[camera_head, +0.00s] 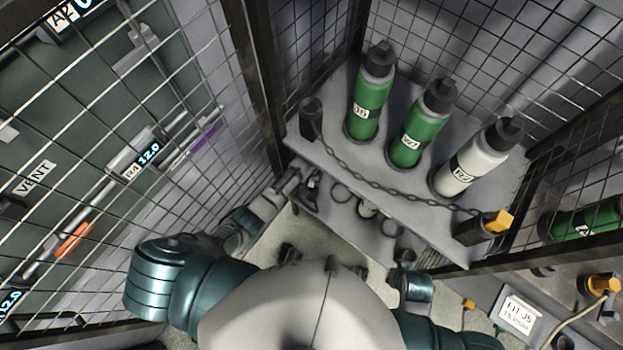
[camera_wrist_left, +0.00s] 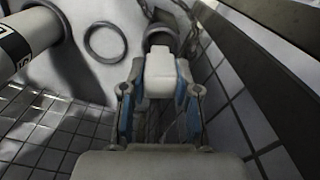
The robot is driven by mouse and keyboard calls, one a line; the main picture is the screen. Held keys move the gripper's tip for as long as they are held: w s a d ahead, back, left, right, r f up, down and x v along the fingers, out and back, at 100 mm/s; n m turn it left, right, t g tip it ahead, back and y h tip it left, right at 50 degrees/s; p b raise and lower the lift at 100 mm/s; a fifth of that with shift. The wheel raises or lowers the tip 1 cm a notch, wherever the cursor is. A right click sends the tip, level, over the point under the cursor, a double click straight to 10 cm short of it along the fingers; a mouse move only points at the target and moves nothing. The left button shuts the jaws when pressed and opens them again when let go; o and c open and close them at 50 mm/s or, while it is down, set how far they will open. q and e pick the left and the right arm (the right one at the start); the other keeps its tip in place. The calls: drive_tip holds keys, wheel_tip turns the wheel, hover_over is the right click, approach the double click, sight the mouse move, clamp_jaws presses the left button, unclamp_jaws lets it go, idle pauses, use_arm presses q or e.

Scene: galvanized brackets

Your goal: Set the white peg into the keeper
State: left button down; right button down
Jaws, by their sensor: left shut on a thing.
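My left gripper (camera_head: 308,188) is low beside the left front corner of the grey bottle platform in the head view. In the left wrist view the gripper (camera_wrist_left: 159,92) is shut, its blue-padded fingers on both sides of the white peg (camera_wrist_left: 159,76). Just beyond the peg is a dark round fitting (camera_wrist_left: 160,37), possibly the keeper; I cannot tell whether the peg touches it or is inside. The peg cannot be made out in the head view. My right wrist (camera_head: 405,262) shows near the platform's front, but its fingers are not clear.
The platform (camera_head: 420,190) bears two green bottles (camera_head: 368,95) and a white one (camera_head: 475,160). A chain (camera_head: 385,184) hangs across its front, between a dark post (camera_head: 311,118) and a holder with a yellow block (camera_head: 497,221). Mesh panels (camera_head: 150,150) stand close on the left.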

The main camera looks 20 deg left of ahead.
use_arm(q)
drive_tip(key=shift+f, duration=0.15)
idle(0.5)
drive_tip(key=shift+f+b, duration=1)
drive_tip(key=shift+f, duration=0.75)
drive_tip(key=c, duration=0.8)
unclamp_jaws()
drive_tip(key=shift+o, duration=0.2)
drive_tip(key=shift+r, duration=0.1)
wheel_tip(320, 180, up, 12)
drive_tip(key=shift+f, duration=0.1)
